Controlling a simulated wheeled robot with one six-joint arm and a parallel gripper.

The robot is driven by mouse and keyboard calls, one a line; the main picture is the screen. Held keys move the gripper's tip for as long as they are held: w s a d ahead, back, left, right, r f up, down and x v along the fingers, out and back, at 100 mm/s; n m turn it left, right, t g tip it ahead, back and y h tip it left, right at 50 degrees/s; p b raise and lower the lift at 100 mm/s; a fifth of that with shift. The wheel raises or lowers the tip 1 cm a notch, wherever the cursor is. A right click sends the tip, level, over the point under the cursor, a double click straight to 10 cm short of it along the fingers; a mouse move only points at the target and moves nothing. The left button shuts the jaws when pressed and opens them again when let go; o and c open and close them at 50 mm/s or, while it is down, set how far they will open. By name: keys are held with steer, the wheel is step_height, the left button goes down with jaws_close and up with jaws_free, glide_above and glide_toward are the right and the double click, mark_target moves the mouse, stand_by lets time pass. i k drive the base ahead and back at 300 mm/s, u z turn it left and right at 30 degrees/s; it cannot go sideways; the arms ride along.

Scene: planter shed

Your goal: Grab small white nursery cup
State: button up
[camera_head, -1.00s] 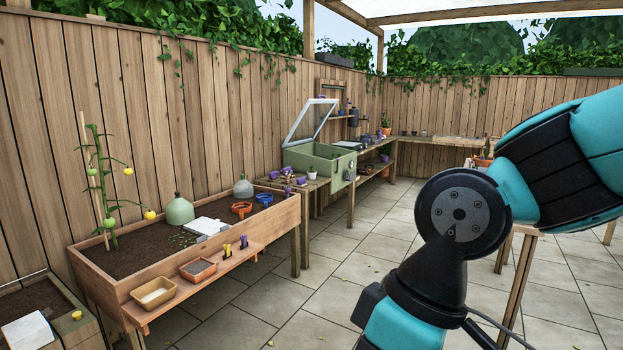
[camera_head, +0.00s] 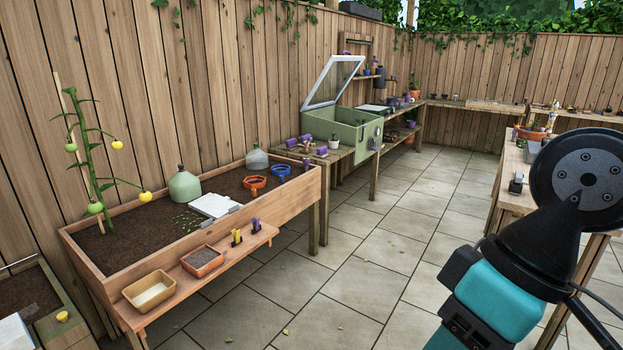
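A small white cup-like pot (camera_head: 334,144) with a bit of green above it stands on the wooden bench by the left wall, in front of the green cold frame. It is small and far off, so I cannot tell whether it is the nursery cup. My arm fills the right side of the view. My gripper is out of the picture, so its state and what it may hold are hidden.
A raised wooden planter (camera_head: 90,262) with a tomato plant stands at the left, its front shelf holding a tan tray (camera_head: 149,291). The green cold frame (camera_head: 357,138) has its lid up. Open paved floor (camera_head: 370,255) lies between the planter and the right bench (camera_head: 515,200).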

mark_target(332, 145)
steer(key=z, duration=0.5)
steer(key=i, duration=4.35)
steer(key=u, duration=0.65)
steer(key=i, duration=1.25)
steer(key=u, duration=0.35)
